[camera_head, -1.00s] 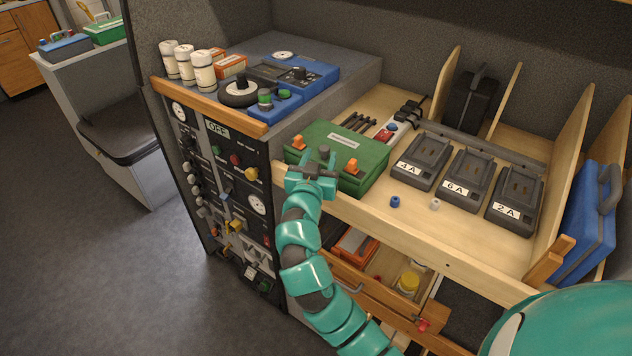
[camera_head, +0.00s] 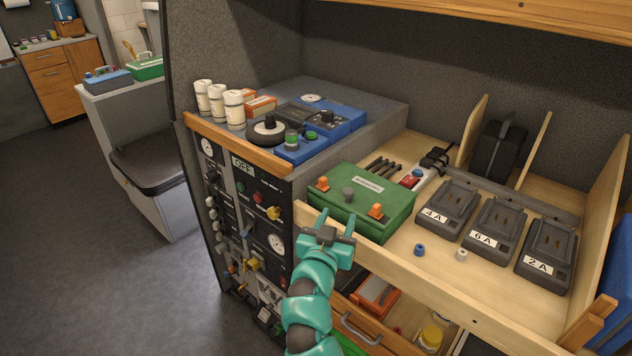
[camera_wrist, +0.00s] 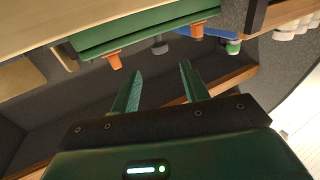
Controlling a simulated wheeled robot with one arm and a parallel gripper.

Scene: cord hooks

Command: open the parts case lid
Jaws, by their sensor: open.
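The green parts case (camera_head: 382,193) sits shut on the wooden shelf, with a pale label on its lid. Two orange latches, a left one (camera_head: 322,184) and a right one (camera_head: 375,211), are on its front, with a grey knob (camera_head: 348,194) between them. My gripper (camera_head: 337,222) is open and empty, in front of the case near the shelf's front edge and apart from the case. In the wrist view the fingers (camera_wrist: 158,82) point toward the case front (camera_wrist: 140,30), where both orange latches show.
Chargers (camera_head: 497,230) stand right of the case, with a blue cap (camera_head: 419,249) and a white cap (camera_head: 461,254) in front of them. A black control panel (camera_head: 245,215) is at left. An open drawer (camera_head: 365,330) lies below the shelf.

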